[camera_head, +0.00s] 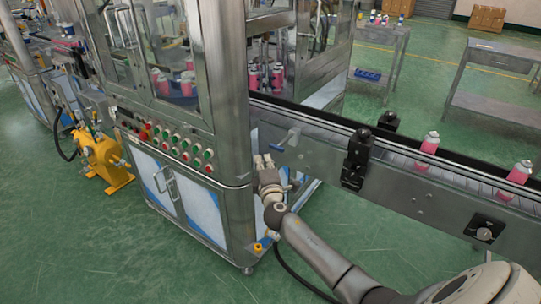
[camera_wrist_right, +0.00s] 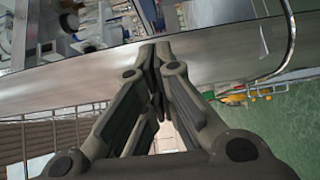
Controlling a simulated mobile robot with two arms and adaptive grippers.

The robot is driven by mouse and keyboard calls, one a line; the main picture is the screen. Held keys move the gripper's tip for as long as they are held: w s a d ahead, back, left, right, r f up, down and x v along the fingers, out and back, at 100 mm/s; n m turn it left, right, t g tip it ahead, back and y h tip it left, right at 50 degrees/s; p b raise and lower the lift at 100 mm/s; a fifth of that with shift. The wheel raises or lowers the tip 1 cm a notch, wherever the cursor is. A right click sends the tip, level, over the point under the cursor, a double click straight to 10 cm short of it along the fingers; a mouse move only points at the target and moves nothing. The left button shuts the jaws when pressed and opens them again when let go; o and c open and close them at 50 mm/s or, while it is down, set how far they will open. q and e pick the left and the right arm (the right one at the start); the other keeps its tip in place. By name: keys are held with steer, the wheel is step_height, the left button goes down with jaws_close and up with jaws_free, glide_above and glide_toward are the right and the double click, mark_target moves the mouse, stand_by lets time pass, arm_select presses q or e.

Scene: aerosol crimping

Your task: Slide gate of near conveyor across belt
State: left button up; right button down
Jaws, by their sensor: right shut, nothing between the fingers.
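The near conveyor (camera_head: 390,165) runs from the machine cabinet to the right edge in the head view. A small grey-and-blue handle-like piece (camera_head: 286,139) sits on its side wall close to the cabinet; I cannot tell for sure whether it is the gate. My right gripper (camera_head: 263,160) is just left of and below this piece, beside the cabinet corner, apart from it. In the right wrist view the right gripper (camera_wrist_right: 156,50) has its fingertips together, empty, in front of a steel surface (camera_wrist_right: 75,88). My left gripper is not in view.
Black blocks (camera_head: 357,158) are mounted on the conveyor's near side and far side (camera_head: 388,121). Pink cans (camera_head: 430,142) stand on the belt to the right. The steel cabinet (camera_head: 226,100) with buttons blocks the left. Green floor is open in front.

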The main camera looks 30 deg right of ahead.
mark_target(282, 145)
steer(key=d, duration=0.1)
steer(key=w+d, duration=0.1)
steer(key=d, duration=0.1)
steer(key=shift+w+d, duration=0.2)
steer(key=shift+d, duration=0.1)
steer(key=w+d+b, duration=0.1)
steer(key=d, duration=0.1)
steer(key=d+b, duration=0.1)
steer(key=d, duration=0.1)
steer(key=w+d+b, duration=0.1)
steer(key=d, duration=0.1)
steer(key=shift+w+d+r, duration=0.2)
steer(key=shift+w, duration=0.1)
steer(key=shift+d, duration=0.1)
